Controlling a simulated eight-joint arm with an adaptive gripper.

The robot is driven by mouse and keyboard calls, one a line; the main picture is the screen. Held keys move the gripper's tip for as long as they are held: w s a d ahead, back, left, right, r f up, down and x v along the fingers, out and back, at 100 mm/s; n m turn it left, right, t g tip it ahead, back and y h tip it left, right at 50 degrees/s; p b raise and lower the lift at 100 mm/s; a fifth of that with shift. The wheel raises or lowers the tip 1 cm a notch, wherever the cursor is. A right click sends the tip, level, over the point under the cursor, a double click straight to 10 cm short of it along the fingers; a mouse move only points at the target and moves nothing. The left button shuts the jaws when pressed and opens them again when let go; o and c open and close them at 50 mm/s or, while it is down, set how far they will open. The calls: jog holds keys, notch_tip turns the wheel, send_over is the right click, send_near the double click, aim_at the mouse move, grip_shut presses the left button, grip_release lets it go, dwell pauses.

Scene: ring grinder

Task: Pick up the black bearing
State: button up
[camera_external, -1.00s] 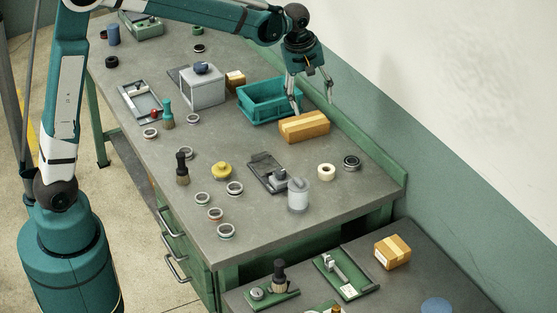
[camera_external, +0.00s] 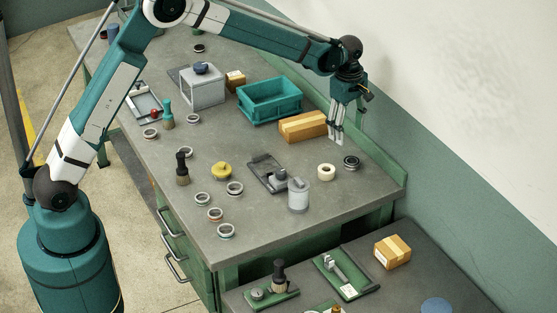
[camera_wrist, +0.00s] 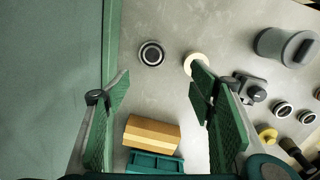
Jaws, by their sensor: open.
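The black bearing (camera_external: 351,162) is a dark ring lying flat on the bench near its back right edge. In the wrist view the bearing (camera_wrist: 151,54) lies ahead of the fingers, near the top centre, apart from them. My gripper (camera_external: 336,137) is over the bench, left of and above the bearing, just right of the cardboard box. In the wrist view my gripper (camera_wrist: 158,85) has its two fingers wide apart with nothing between them. Several lighter rings, such as this one (camera_external: 235,188), lie near the bench's front edge.
A roll of tape (camera_external: 326,172) lies just left of the bearing. A grey canister (camera_external: 298,196) stands further forward. A green raised edge (camera_external: 385,171) and the wall run along the bench's back.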

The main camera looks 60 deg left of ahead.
jog(key=n, duration=0.1)
send_over(352, 161)
jog(key=shift+a+f, duration=0.15)
jog(key=shift+f, duration=2.15)
jog(key=shift+f, duration=0.1)
jog(key=shift+f, duration=1.2)
jog(key=shift+f, duration=0.1)
jog(key=shift+f, duration=2.5)
jog(key=c, duration=1.1)
